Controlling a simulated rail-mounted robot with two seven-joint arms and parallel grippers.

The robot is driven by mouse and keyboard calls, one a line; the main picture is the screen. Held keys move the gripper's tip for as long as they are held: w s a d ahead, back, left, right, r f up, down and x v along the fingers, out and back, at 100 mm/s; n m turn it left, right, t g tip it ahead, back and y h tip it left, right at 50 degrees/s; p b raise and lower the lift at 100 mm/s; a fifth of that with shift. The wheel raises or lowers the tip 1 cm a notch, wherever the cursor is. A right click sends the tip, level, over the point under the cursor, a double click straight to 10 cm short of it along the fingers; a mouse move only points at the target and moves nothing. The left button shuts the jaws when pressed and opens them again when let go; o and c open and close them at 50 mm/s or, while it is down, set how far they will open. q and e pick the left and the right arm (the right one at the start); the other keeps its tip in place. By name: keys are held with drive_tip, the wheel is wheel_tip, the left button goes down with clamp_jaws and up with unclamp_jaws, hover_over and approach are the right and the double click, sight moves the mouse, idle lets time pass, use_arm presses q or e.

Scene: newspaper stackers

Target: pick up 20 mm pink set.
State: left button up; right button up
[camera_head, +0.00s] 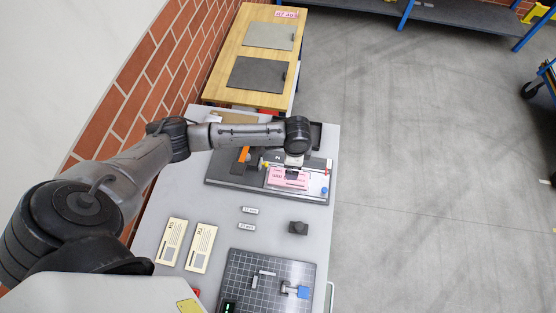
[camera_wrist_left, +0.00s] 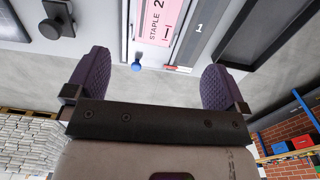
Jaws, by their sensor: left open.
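A pink sheet or set (camera_head: 286,180) with dark print lies on the grey fixture (camera_head: 225,180) on the table. In the left wrist view the pink set (camera_wrist_left: 158,22) is at the top, with "STAPLE 2" printed on it. I cannot tell its thickness. My left gripper (camera_head: 292,168) is over the pink set in the head view and partly hides it. In the wrist view my left gripper (camera_wrist_left: 150,84) has its purple fingers wide apart with nothing between them; the pink set is beyond the fingertips. My right gripper is not in view.
A blue knob (camera_head: 324,190) is at the fixture's right end, and an orange part (camera_head: 243,154) on its left. A wooden table (camera_head: 270,12) stands behind.

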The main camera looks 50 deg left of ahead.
sight(276, 177)
use_arm(q)
drive_tip(key=f, duration=0.7)
drive_tip(key=shift+s+d+f, duration=0.2)
drive_tip(key=shift+d+f, duration=0.1)
drive_tip(key=shift+d, duration=0.05)
drive_tip(key=shift+a+f, duration=0.15)
drive_tip(key=shift+f, duration=1.4)
drive_tip(key=shift+a+f, duration=0.1)
drive_tip(key=shift+f, duration=1.45)
drive_tip(key=shift+w, duration=0.1)
drive_tip(key=c, duration=1.1)
drive_tip(key=shift+r, duration=0.15)
